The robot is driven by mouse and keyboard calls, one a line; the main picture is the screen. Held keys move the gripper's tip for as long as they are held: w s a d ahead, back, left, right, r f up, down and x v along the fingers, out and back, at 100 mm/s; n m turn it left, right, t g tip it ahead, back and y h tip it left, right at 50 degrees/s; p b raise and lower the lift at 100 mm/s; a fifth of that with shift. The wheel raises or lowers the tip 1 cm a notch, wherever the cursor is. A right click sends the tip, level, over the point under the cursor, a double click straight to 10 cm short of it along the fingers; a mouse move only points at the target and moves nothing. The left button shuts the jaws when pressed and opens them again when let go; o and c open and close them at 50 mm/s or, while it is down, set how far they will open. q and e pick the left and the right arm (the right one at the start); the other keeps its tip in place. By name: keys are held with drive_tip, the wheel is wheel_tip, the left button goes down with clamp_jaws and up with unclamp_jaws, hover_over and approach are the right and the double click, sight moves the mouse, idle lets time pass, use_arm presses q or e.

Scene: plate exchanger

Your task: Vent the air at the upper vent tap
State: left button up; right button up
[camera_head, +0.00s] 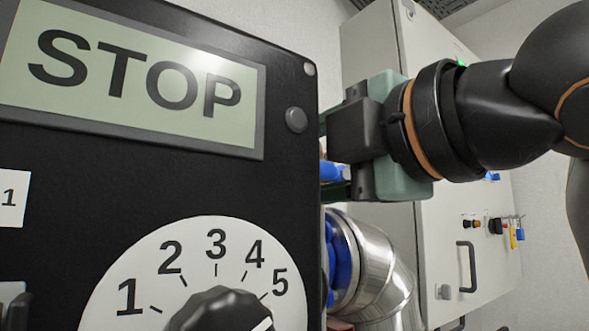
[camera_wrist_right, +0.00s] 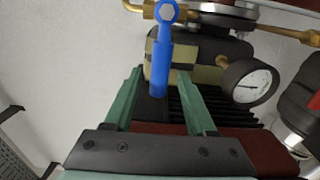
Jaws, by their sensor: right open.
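In the right wrist view, a blue lever handle (camera_wrist_right: 161,62), probably the vent tap's, hangs down from a bolt on brass pipework (camera_wrist_right: 190,14). My right gripper (camera_wrist_right: 160,71) is open, with its two green fingers on either side of the lever's lower end. I see gaps on both sides, and I cannot tell how deep the lever sits between them. In the head view, my right gripper (camera_head: 328,157) reaches in from the right, its fingertips partly hidden behind a black panel. A bit of blue (camera_head: 331,172) shows between its fingers. My left gripper is not in view.
The black panel (camera_head: 60,190) with a STOP display and a numbered dial (camera_head: 130,270) fills the head view's left. A silver-clad pipe (camera_head: 375,265) and a grey cabinet (camera_head: 440,250) stand behind. In the wrist view, a round gauge (camera_wrist_right: 248,84) is close to the right finger.

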drive_tip(key=b+v, duration=0.2)
drive_tip(key=v, duration=1)
drive_tip(key=shift+b, duration=0.3)
